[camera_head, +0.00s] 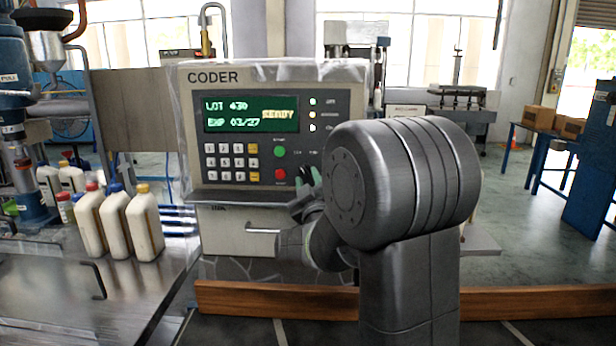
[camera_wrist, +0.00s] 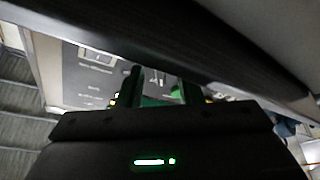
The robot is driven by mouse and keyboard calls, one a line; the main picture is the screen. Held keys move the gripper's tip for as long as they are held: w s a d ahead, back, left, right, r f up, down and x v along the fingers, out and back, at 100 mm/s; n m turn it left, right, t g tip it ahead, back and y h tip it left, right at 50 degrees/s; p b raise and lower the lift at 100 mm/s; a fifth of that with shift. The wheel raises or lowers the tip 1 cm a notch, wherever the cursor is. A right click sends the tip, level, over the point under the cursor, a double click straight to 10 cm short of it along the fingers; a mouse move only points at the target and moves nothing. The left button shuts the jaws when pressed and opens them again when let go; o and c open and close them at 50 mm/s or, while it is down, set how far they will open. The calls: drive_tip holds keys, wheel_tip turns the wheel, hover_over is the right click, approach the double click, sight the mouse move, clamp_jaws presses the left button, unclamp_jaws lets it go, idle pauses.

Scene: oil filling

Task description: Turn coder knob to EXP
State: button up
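The coder (camera_head: 186,130) is a grey machine in the middle of the head view. My gripper (camera_head: 312,182) is at the lower right of the coder's panel, partly hidden behind my arm. The knob cannot be made out clearly; the panel area around the fingertips is covered by my gripper. In the wrist view my two fingers (camera_wrist: 160,82) stand apart, pointing at the panel, with a green patch between them low down. I cannot tell whether they touch the knob.
A keypad (camera_head: 232,162), a green button (camera_head: 279,152) and a red button (camera_head: 280,174) are left of my gripper. A dark ledge (camera_head: 240,197) juts out below the panel. White bottles (camera_head: 145,222) stand on the metal table (camera_head: 50,295) at left.

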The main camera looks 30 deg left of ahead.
drive_tip(key=shift+w+a+r, duration=0.15)
drive_tip(key=shift+a, duration=0.05)
clamp_jaws()
